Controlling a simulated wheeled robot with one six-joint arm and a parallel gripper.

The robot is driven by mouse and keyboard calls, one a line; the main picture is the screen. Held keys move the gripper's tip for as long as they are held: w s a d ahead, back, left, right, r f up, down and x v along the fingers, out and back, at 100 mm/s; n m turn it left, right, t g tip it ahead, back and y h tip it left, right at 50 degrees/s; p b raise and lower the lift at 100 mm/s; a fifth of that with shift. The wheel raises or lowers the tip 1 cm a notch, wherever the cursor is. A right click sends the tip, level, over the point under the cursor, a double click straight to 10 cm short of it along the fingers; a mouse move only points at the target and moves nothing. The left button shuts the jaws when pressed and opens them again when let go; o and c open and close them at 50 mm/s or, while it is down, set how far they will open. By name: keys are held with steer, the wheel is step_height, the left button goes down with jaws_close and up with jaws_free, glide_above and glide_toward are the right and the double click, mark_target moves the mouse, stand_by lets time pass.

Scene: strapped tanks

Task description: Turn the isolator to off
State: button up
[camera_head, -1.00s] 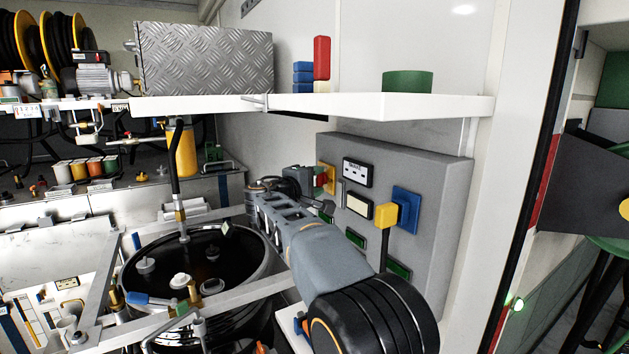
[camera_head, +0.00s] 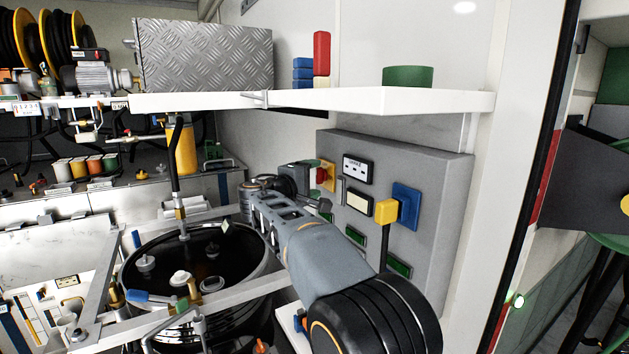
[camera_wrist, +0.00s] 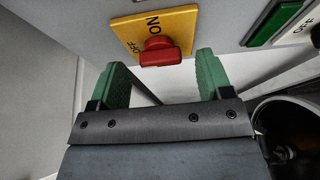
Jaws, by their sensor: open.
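The red knob (camera_head: 320,174) and yellow plate (camera_head: 329,178) also show in the head view, on the grey panel, partly behind my gripper. My gripper (camera_wrist: 163,68) is open with green fingers. The knob shows between the fingertips and just beyond them, with clear space on both sides. No contact shows. I cannot tell which label the knob points to.
A black tank (camera_head: 165,262) with straps stands left of my arm.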

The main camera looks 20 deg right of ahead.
steer(key=b+v, duration=0.2)
steer(key=v, duration=1)
steer(key=shift+a+b, duration=0.25)
steer(key=shift+b, duration=0.15)
steer(key=shift+s+r, duration=0.1)
steer(key=shift+s, duration=0.05)
